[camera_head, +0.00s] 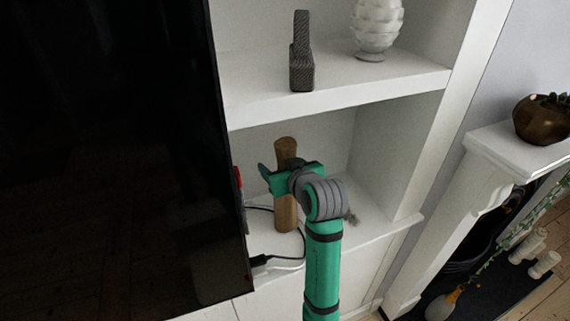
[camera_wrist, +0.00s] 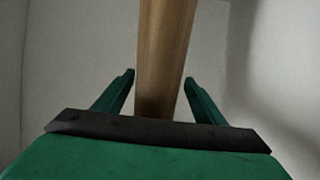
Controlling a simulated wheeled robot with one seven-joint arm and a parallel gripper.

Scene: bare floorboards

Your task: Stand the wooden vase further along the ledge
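The wooden vase (camera_head: 286,213) is a tall, narrow brown cylinder standing upright on the lower white ledge (camera_head: 345,245), just right of the large black panel. It also shows in the wrist view (camera_wrist: 166,55), upright between my two green fingers. My gripper (camera_head: 272,178) is at the vase's upper half, with my arm reaching up from below and hiding part of it. In the wrist view my gripper (camera_wrist: 158,90) is open, with a finger on each side of the vase and a visible gap on both sides.
A black screen-like panel (camera_head: 110,150) stands close on the left. A dark cable (camera_head: 285,262) lies on the ledge near the vase's foot. The upper shelf (camera_head: 340,92) holds a dark textured ornament (camera_head: 302,65) and a white vase (camera_head: 376,28). The ledge looks mostly clear to the right, apart from a small grey item (camera_head: 351,217).

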